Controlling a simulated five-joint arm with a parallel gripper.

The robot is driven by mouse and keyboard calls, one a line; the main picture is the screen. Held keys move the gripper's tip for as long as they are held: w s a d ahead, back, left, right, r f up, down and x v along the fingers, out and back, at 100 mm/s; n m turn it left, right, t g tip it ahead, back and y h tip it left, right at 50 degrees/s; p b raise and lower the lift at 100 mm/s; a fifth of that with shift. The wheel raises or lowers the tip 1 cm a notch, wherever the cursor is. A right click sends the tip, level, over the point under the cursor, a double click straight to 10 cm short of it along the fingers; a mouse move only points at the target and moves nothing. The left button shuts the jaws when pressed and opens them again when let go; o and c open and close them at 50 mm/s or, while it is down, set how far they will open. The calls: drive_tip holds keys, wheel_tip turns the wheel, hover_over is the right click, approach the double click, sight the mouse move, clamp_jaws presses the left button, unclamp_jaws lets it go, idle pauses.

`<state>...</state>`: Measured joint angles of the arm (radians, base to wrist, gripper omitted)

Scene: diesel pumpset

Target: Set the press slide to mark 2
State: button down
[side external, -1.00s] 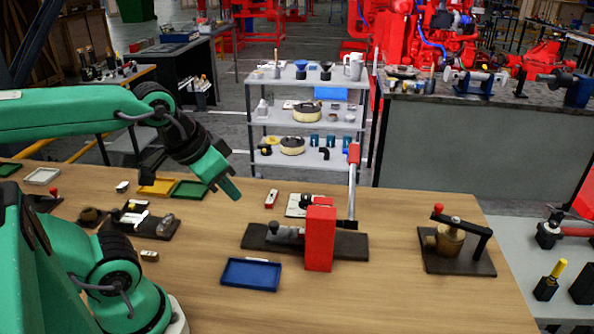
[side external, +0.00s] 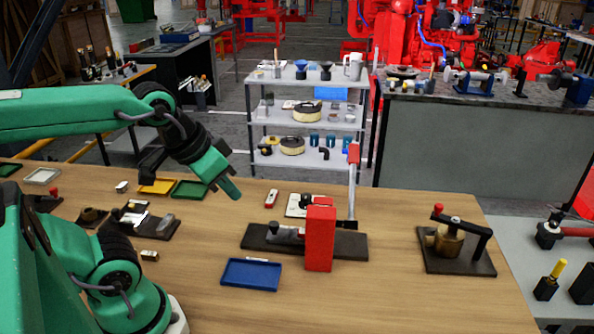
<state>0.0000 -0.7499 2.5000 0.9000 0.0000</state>
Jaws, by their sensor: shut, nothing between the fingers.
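The press has a red upright body (side external: 320,240) on a long dark base plate (side external: 258,240). Its pale lever arm with a red grip (side external: 353,154) stands up at the right end. A small grey part with a knob (side external: 284,233) lies on the plate left of the red body; I cannot tell whether it is the slide. No mark numbers are readable. My green gripper (side external: 232,190) is shut and empty, pointing down to the right. It is above the table, up and left of the press, apart from it.
A blue tray (side external: 249,288) lies in front of the press. A red-handled fixture (side external: 459,243) stands to the right. A green tray (side external: 190,190), a yellow tray (side external: 157,187) and small parts lie at left. The table's front right is clear.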

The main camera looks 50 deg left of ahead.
drive_tip(key=c, duration=1.2)
unclamp_jaws()
drive_tip(key=shift+w, duration=0.2)
drive_tip(key=shift+o, duration=0.2)
drive_tip(key=m+g, duration=0.4)
drive_tip(key=g, duration=0.2)
hover_over(274, 223)
drive_tip(key=shift+f, duration=6.25)
drive_tip(key=shift+f, duration=0.1)
drive_tip(key=shift+f, duration=3.8)
drive_tip(key=shift+c, duration=0.5)
